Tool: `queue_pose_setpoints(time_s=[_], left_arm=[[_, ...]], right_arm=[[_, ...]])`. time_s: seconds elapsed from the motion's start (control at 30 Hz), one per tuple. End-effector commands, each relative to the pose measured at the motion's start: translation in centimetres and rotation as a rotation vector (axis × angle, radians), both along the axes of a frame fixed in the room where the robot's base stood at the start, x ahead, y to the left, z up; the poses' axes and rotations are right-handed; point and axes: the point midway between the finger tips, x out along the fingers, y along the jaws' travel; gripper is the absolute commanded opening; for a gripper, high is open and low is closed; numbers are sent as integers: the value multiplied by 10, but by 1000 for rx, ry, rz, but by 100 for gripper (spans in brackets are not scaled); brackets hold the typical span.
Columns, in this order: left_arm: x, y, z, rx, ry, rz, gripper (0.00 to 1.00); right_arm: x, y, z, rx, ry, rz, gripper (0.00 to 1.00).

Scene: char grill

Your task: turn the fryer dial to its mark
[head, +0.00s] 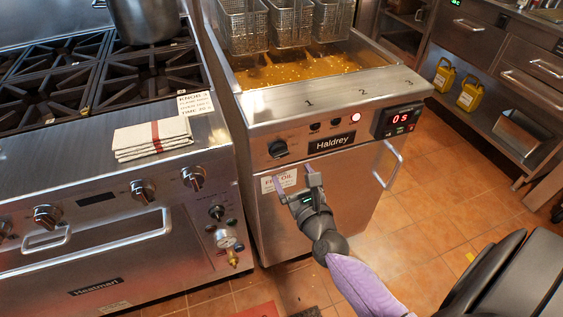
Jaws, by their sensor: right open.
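The fryer dial (278,148) is a black round knob at the left end of the front panel of the Haldrey fryer (345,195). Its pointer and its mark are too small to make out. My right gripper (295,181) is open and empty. It shows just below and right of the dial, in front of the fryer's white label, and appears apart from the dial. Its arm comes up from the lower right. My left gripper is out of view.
Fryer baskets (291,22) hang over the hot oil (295,68). A red digital display (402,119) and a fryer door handle (390,165) are on the right. The stove (110,215) with several knobs stands close on the left. Open tiled floor (425,235) lies to the right.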

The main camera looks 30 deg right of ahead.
Motion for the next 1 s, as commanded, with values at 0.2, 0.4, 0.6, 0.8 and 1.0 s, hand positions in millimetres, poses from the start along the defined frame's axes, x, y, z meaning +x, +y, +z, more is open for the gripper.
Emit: queue_pose_setpoints(time_s=[0.2, 0.4, 0.6, 0.8, 1.0], left_arm=[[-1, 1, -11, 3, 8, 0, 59], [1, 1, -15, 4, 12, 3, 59], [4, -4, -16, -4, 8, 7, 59], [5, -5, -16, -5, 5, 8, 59], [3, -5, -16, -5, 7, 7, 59]], right_arm=[[49, -12, -2, -2, 0, 0, 93], [67, -16, -2, -3, 5, 2, 93], [69, -16, -1, -4, 5, 2, 93], [69, -16, -1, -5, 6, 2, 63], [69, -16, -1, -5, 6, 2, 21]])
